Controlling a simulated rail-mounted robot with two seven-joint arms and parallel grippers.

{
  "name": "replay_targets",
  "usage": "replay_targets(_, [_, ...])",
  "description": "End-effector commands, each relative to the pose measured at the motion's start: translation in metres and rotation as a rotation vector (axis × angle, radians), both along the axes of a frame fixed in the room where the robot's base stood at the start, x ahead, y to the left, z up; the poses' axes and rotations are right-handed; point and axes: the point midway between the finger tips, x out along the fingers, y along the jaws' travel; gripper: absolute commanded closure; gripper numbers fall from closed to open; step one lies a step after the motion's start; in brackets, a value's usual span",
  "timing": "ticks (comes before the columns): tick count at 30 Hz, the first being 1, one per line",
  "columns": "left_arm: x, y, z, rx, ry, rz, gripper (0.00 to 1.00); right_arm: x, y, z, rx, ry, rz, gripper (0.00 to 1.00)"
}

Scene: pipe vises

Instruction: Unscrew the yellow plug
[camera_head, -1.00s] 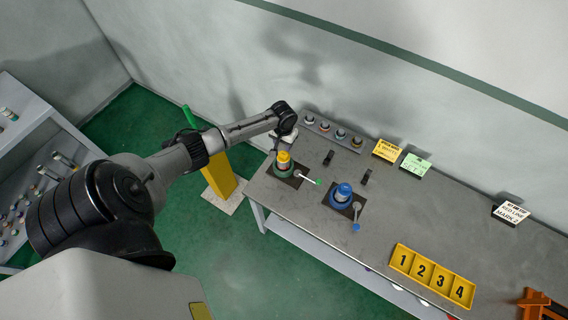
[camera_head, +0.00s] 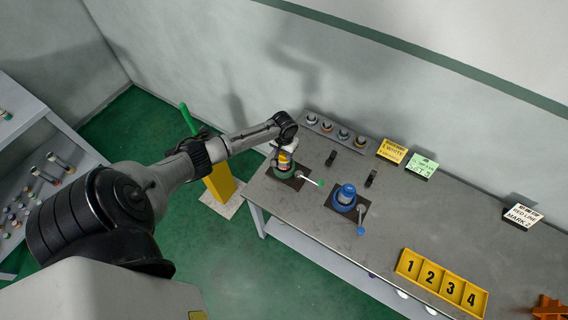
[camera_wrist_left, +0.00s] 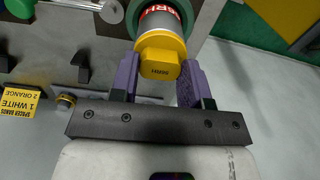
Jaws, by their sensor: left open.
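The yellow plug (camera_wrist_left: 159,62) caps a grey pipe with a red label, held in a green vise (camera_head: 285,173) at the left end of the workbench. In the head view the plug (camera_head: 286,156) is partly hidden by my left gripper (camera_head: 281,152). In the left wrist view my left gripper (camera_wrist_left: 158,84) is open, with one purple finger on each side of the plug's block-shaped head. I cannot tell whether the fingers touch it. My right gripper is not in view.
A blue-topped vise (camera_head: 346,194) with a lever stands to the right on the grey workbench (camera_head: 400,215). A row of small capped parts (camera_head: 343,133) lies along the back. Sign cards (camera_head: 392,151) and a yellow numbered tray (camera_head: 441,283) are further right.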

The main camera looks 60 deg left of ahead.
Motion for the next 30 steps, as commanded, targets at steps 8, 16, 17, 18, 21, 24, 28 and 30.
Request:
replay_targets(8, [0.000,0.000,0.000,0.000,0.000,0.000,0.79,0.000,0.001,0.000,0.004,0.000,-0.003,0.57])
replay_targets(16, [0.000,0.000,0.005,-0.002,-0.001,0.079,0.84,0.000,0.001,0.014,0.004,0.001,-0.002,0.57])
replay_targets(17, [0.000,-0.001,0.005,-0.001,0.000,0.104,0.84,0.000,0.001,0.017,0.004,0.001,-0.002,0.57])
replay_targets(18, [0.000,-0.001,0.005,-0.002,0.001,0.142,0.84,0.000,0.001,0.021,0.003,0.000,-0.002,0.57])
replay_targets(21, [0.000,-0.001,0.005,-0.002,0.002,0.238,0.84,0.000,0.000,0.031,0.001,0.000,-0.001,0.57])
replay_targets(24, [0.000,-0.001,0.006,-0.002,0.001,0.340,0.84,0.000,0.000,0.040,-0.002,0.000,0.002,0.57])
replay_targets(28, [0.000,-0.001,0.006,-0.003,0.001,0.485,0.84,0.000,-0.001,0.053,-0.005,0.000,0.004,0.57])
replay_targets(30, [0.000,-0.001,0.005,-0.002,0.002,0.569,0.84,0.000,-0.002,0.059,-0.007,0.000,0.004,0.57])
